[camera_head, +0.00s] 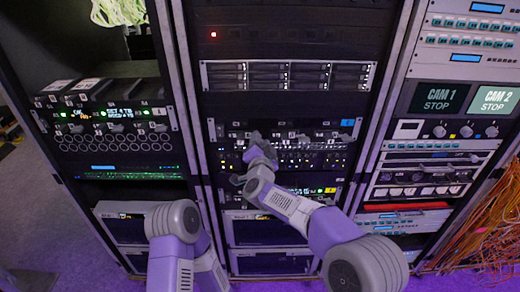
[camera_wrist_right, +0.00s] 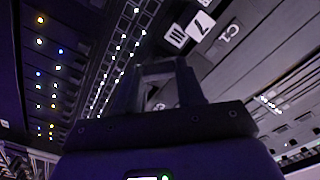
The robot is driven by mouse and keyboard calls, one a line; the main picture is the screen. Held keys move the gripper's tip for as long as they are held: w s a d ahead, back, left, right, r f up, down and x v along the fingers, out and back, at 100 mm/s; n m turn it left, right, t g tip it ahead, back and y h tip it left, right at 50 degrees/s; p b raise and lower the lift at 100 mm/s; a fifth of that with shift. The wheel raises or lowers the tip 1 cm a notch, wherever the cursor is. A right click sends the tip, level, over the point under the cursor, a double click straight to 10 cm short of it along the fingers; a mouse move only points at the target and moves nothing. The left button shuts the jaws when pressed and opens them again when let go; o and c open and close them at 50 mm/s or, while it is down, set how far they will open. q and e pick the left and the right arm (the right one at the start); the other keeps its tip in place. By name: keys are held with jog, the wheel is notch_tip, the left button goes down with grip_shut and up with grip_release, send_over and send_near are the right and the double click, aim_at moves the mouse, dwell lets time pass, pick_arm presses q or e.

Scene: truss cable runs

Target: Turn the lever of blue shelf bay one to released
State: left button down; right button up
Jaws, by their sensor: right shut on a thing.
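A dark shelf (camera_head: 225,134) with a blue tag (camera_head: 347,122) at its upper right sits in the middle rack, with a row of small levers and white tags along its upper edge. My right gripper (camera_head: 255,140) is at the left half of this row. In the right wrist view its fingers (camera_wrist_right: 168,84) point at the shelf front beside white tags (camera_wrist_right: 201,25) and are closed on a small lever. The fingers hide most of the lever, so its angle and bay number cannot be read. My left arm shows at the bottom, but its gripper does not.
Below is another dark unit with a yellow-green tag (camera_head: 330,190). A similar unit (camera_head: 110,115) with levers stands in the left rack. Orange cables (camera_head: 485,235) hang at the right. A server unit (camera_head: 287,75) sits above the shelf.

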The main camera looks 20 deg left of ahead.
jog(key=m+b, duration=0.1)
jog(key=m, duration=0.1)
jog(key=m+b, duration=0.2)
jog(key=m, duration=0.1)
jog(key=shift+d+f+m, duration=0.1)
jog(key=shift+f+m, duration=0.1)
jog(key=shift+m, duration=0.1)
jog(key=shift+m+b, duration=1.15)
jog(key=shift+m, duration=0.35)
jog(key=o, duration=1)
jog(key=shift+o, duration=0.2)
jog(key=v, duration=0.7)
jog(key=shift+s, duration=0.3)
jog(key=shift+r, duration=0.1)
